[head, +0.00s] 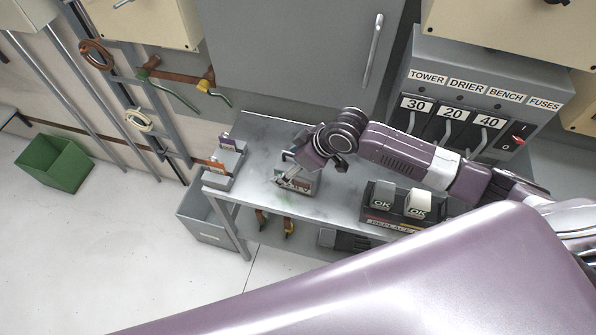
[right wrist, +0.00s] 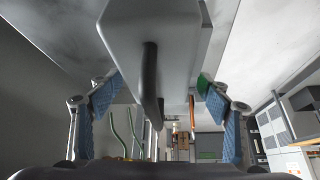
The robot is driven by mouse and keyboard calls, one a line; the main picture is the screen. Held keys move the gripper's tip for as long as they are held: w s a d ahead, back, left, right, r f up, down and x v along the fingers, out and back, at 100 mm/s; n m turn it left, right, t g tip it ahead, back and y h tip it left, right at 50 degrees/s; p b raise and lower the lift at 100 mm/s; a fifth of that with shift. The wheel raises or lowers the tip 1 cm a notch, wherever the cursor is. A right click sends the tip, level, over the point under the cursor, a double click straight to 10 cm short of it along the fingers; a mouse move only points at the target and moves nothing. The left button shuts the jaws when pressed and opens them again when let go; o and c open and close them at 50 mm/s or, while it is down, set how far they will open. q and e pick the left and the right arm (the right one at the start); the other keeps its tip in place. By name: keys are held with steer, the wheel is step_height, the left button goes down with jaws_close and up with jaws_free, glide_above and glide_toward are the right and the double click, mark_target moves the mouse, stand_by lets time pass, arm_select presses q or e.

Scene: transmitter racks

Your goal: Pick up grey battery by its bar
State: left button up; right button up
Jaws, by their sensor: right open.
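The grey battery (right wrist: 125,35) fills the top middle of the right wrist view, with a dark bar (right wrist: 150,75) on its face. My right gripper (right wrist: 160,98) is open, its two blue-padded fingers apart on either side of the bar; I cannot tell whether either touches it. In the head view the right gripper (head: 285,180) is at a small grey unit (head: 308,184) with a partly hidden label on the bench. The arm and gripper cover much of that unit. My left gripper is not in view.
The grey bench (head: 260,135) also bears a grey tray (head: 224,165) at left and a dark rack (head: 375,217) with two "OK" blocks at right. A fuse panel (head: 475,95) stands behind my right arm. A green bin (head: 55,162) is on the floor.

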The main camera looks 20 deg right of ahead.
steer(key=c, duration=0.8)
jaws_close()
steer(key=shift+w+r, duration=0.1)
steer(key=shift+r, duration=0.05)
